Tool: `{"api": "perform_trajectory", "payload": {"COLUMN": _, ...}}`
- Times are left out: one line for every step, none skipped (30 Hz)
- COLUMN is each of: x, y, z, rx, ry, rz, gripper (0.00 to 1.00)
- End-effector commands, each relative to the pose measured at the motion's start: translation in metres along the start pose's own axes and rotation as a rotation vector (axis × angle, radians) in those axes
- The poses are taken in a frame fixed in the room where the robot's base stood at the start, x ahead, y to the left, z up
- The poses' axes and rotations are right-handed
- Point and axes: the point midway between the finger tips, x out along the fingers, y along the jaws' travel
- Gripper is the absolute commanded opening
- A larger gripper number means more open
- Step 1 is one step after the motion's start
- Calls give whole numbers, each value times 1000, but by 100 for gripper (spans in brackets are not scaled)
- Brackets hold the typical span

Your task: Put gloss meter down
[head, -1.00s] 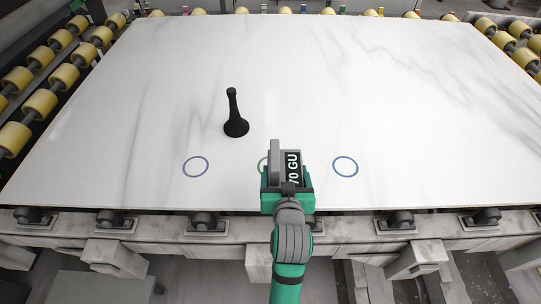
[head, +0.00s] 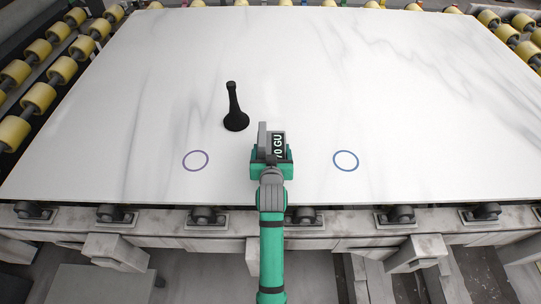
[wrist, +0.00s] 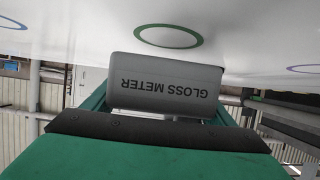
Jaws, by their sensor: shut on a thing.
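The gloss meter (head: 278,147) is a grey block with a dark display face reading "GU" in the head view. In the wrist view its grey side (wrist: 165,85) carries upside-down "GLOSS METER" lettering. My green gripper (head: 271,162) is shut on it, over the near middle of the white marbled slab (head: 420,110). A green ring (wrist: 168,46) on the slab shows close by the meter in the wrist view; in the head view the meter and gripper hide it. I cannot tell whether the meter touches the slab.
A purple ring (head: 183,161) lies to the left, a blue ring (head: 334,160) to the right. The far slab is clear. Yellow rollers (head: 62,70) line the sides.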

Motion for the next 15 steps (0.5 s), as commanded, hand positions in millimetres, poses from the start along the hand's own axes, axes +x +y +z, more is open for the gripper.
{"api": "perform_trajectory", "payload": {"x": 2, "y": -1, "z": 0, "rx": 0, "ry": 2, "rz": 0, "gripper": 36}}
{"api": "perform_trajectory", "payload": {"x": 3, "y": -1, "z": 0, "rx": 0, "ry": 2, "rz": -1, "gripper": 36}}
{"api": "perform_trajectory", "payload": {"x": 5, "y": -2, "z": 2, "rx": 0, "ry": 2, "rz": -1, "gripper": 36}}
{"api": "perform_trajectory", "payload": {"x": 6, "y": -3, "z": 2, "rx": -1, "ry": 2, "rz": -2, "gripper": 36}}
{"api": "perform_trajectory", "payload": {"x": 8, "y": -3, "z": 3, "rx": -1, "ry": 3, "rz": -2, "gripper": 36}}
{"api": "perform_trajectory", "payload": {"x": 11, "y": -4, "z": 8, "rx": -1, "ry": 1, "rz": -2, "gripper": 36}}
{"api": "perform_trajectory", "payload": {"x": 12, "y": -4, "z": 12, "rx": -1, "ry": -1, "rz": -2, "gripper": 36}}
{"api": "perform_trajectory", "payload": {"x": 14, "y": -4, "z": 16, "rx": -1, "ry": 0, "rz": -2, "gripper": 36}}
{"api": "perform_trajectory", "payload": {"x": 16, "y": -4, "z": 21, "rx": -1, "ry": 0, "rz": -2, "gripper": 36}}
{"api": "perform_trajectory", "payload": {"x": 17, "y": -4, "z": 25, "rx": -1, "ry": 0, "rz": -2, "gripper": 36}}
{"api": "perform_trajectory", "payload": {"x": 19, "y": -4, "z": 28, "rx": -1, "ry": 1, "rz": -2, "gripper": 36}}
{"api": "perform_trajectory", "payload": {"x": 20, "y": -4, "z": 30, "rx": -1, "ry": 2, "rz": -2, "gripper": 36}}
{"api": "perform_trajectory", "payload": {"x": 20, "y": -4, "z": 31, "rx": -1, "ry": 2, "rz": -2, "gripper": 36}}
{"api": "perform_trajectory", "payload": {"x": 20, "y": -4, "z": 32, "rx": -1, "ry": 3, "rz": -2, "gripper": 36}}
{"api": "perform_trajectory", "payload": {"x": 20, "y": -4, "z": 31, "rx": -1, "ry": 4, "rz": -2, "gripper": 36}}
